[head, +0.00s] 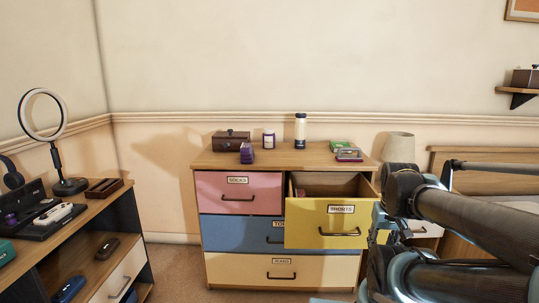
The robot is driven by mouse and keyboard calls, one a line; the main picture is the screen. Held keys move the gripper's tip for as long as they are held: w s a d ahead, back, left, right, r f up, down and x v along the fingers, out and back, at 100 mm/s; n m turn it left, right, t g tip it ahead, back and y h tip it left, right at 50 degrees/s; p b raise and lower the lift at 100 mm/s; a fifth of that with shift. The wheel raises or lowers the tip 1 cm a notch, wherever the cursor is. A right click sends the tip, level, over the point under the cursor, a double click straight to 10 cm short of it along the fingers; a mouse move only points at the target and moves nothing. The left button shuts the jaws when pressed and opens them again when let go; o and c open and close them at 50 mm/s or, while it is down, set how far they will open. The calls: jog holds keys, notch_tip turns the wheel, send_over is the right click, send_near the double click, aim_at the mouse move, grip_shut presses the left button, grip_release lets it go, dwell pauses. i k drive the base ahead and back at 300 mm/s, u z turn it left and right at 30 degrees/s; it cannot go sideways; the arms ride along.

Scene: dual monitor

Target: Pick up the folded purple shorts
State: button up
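A small dark purple item (247,153) sits on top of the dresser (301,160), near its front edge and left of the middle. It may be a folded cloth, but it is too small to tell. The yellow drawer (310,223), labelled as shorts, is pulled open at the upper right of the dresser. Something reddish brown shows inside it, but the front panel hides most of the contents, and I cannot make out purple cloth there. My arm fills the lower right of the head view, in front of the dresser's right side. My gripper's fingers do not show.
The pink (238,187), blue (235,232) and cream (235,268) drawers are shut. A brown box (231,140), a white jar (269,139), a bottle (300,131) and small cases (348,154) stand on the dresser. A shelf unit (78,240) is at left, a lamp (397,148) at right.

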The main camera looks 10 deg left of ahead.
aim_at(247, 154)
jog(key=z, duration=1.1)
jog(key=k, duration=0.6)
jog(key=u, duration=1.4)
jog(key=i, duration=0.55)
jog(key=u, duration=0.05)
